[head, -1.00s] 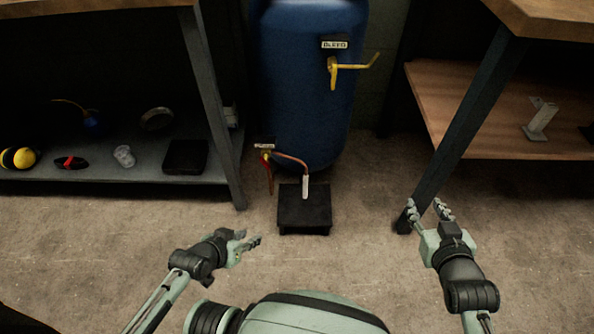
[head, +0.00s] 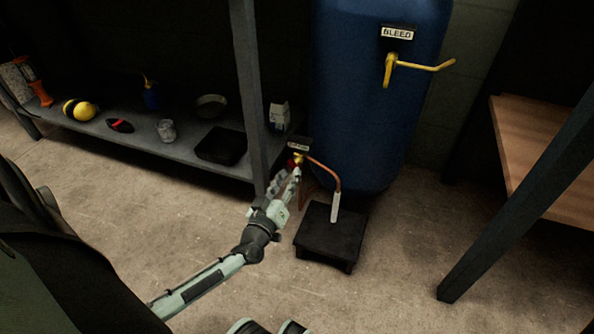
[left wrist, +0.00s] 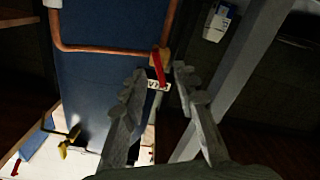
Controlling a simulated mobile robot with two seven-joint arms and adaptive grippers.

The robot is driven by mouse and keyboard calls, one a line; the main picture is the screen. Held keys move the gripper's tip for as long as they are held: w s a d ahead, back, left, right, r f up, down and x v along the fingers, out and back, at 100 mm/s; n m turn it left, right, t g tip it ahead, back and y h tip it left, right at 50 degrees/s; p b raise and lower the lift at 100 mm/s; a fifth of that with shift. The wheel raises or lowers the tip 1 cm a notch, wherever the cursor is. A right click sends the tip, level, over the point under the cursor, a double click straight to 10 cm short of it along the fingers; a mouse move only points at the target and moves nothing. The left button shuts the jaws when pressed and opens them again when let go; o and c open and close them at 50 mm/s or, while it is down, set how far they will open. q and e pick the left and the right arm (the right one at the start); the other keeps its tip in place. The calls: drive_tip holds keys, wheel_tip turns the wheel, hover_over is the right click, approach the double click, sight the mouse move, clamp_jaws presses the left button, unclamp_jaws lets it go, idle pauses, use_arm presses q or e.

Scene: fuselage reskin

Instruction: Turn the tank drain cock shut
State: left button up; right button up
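The blue tank (head: 350,110) stands at the back. Its drain cock (head: 298,158) is a small brass valve low on the tank's left side, under a small label (head: 298,143). A bit of red shows beside the cock in the head view; the gripper hides most of the lever there. In the left wrist view the red lever (left wrist: 158,68) hangs from the brass body, between and just beyond the fingertips. My left gripper (head: 291,180) is at the cock with its fingers apart, as the left wrist view (left wrist: 160,76) shows. I cannot tell whether a finger touches the lever. My right gripper is out of view.
A copper pipe (head: 328,172) runs from the cock to a pale end above a black stand (head: 330,240). A shelf leg (head: 250,90) stands close left of my gripper. A yellow bleed lever (head: 425,66) is higher on the tank. Floor at front right is clear.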

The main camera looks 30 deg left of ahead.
sight(293, 169)
use_arm(q)
drive_tip(key=shift+b+x, duration=0.45)
drive_tip(key=shift+x, duration=1.85)
drive_tip(key=shift+c, duration=0.4)
clamp_jaws()
